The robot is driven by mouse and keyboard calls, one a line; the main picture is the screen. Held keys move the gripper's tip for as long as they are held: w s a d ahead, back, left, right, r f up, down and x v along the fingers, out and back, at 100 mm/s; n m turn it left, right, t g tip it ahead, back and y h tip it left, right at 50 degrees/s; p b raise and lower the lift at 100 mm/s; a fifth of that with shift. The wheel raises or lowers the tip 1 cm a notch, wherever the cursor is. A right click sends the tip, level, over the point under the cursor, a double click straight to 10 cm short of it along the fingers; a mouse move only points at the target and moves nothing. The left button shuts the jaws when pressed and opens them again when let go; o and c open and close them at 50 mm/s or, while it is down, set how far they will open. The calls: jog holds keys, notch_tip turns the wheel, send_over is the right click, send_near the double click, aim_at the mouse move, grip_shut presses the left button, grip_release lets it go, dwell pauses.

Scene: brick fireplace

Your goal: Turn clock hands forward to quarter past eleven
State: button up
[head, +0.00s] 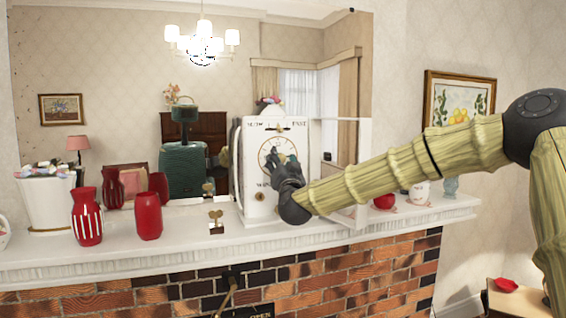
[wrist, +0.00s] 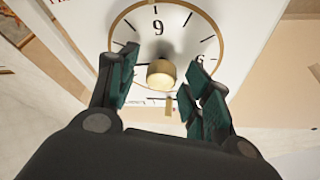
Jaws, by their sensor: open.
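The white clock (head: 252,205) stands on the mantelpiece with its round dial (head: 268,150) facing me. In the wrist view the brass-rimmed dial (wrist: 132,28) shows a numeral like a 9 near the top of the picture. A brass centre knob (wrist: 160,75) stands out from the dial, and a short brass piece (wrist: 168,106) shows below it. My gripper (wrist: 164,62) is open, with one finger on each side of the knob. In the head view my gripper (head: 284,158) is in front of the dial and covers part of it. The time shown cannot be read.
A clear glass door (head: 347,135) stands open right of the clock. A brass key (head: 216,219) stands left of it on the mantelpiece (head: 185,240). Red vases (head: 149,222) and a white planter (head: 46,203) are farther left. A large mirror (head: 215,85) is behind.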

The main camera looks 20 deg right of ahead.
jog(key=v, duration=1.2)
jog(key=shift+f, duration=0.1)
